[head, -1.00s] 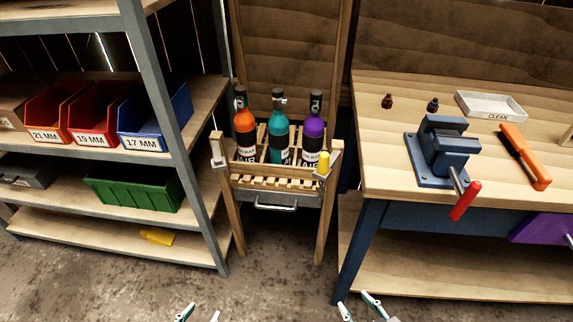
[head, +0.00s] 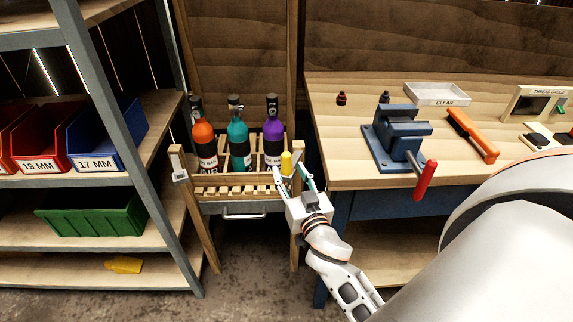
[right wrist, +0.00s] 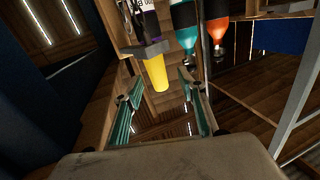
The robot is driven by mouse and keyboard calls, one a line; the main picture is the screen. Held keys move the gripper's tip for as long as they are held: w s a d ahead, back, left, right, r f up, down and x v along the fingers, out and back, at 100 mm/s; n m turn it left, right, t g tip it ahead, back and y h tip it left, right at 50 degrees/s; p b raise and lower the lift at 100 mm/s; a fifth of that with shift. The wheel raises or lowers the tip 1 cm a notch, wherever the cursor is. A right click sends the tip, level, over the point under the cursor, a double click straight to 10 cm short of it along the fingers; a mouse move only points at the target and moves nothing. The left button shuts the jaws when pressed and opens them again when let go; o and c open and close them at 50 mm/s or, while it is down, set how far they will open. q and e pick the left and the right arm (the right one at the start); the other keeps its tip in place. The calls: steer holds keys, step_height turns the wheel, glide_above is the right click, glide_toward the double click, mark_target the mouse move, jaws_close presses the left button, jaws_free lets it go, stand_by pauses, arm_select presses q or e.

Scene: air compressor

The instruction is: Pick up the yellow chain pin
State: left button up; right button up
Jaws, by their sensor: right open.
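The yellow chain pin (head: 286,163) stands upright at the right front corner of the wooden bottle rack, by a grey bracket. My right gripper (head: 291,175) is at that corner, with its two green fingers spread and the pin near their tips. In the right wrist view the pin (right wrist: 156,73) hangs down from a dark bracket (right wrist: 146,49) in the tilted picture. The open fingers of my right gripper (right wrist: 161,86) lie to either side of its line. I cannot tell whether they touch it. My left gripper is not in view.
Orange (head: 203,135), teal (head: 239,143) and purple (head: 273,136) bottles stand in the rack (head: 225,191) behind the pin. The workbench (head: 345,165) with a blue vise (head: 397,140) is close on the right. A shelf with a green bin (head: 92,218) is on the left.

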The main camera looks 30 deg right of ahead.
mark_target(288, 165)
steer(key=x, duration=0.3)
steer(key=shift+w+d+r, duration=0.15)
steer(key=shift+w+d, duration=0.1)
steer(key=shift+d, duration=0.1)
steer(key=shift+w+d, duration=0.1)
steer(key=shift+w, duration=0.4)
jaws_close()
arm_select(q)
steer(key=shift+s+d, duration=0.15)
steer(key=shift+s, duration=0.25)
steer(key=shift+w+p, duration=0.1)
steer(key=shift+p, duration=0.2)
arm_select(e)
steer(key=shift+r+p, duration=0.3)
steer(key=shift+r, duration=0.35)
arm_select(q)
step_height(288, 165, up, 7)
steer(key=p, duration=0.6)
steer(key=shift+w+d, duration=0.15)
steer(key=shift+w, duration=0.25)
arm_select(e)
step_height(288, 165, up, 19)
steer(key=shift+f, duration=0.25)
